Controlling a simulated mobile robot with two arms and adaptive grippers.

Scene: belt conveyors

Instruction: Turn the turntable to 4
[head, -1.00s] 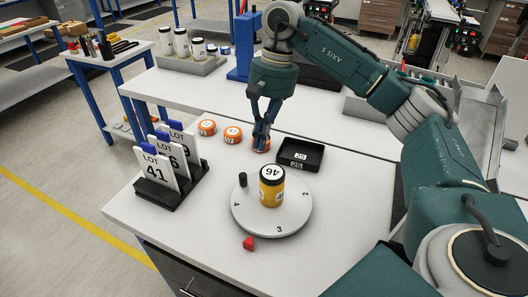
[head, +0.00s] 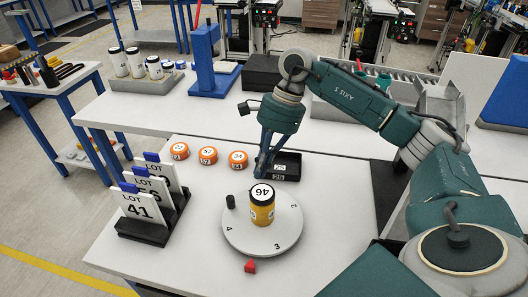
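The round light-grey turntable (head: 240,243) sits on the white bench. Figures 2, 3 and 4 show on its rim, and a dark upright peg (head: 231,201) stands near its rim at the left. A red pointer (head: 250,266) lies at its front edge, between the 3 and the 4. A yellow jar with a black-edged white lid marked 46 (head: 262,208) stands upright on the turntable. My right gripper (head: 262,172) points down behind the jar, beside the black tray, with nothing visible in it; its finger gap is unclear. My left gripper is out of view.
A black tray (head: 287,168) lies behind the turntable. Three orange-rimmed lids (head: 208,155) lie behind it to the left. A black rack (head: 143,232) with LOT cards stands at the left. Bare bench surrounds the turntable's front.

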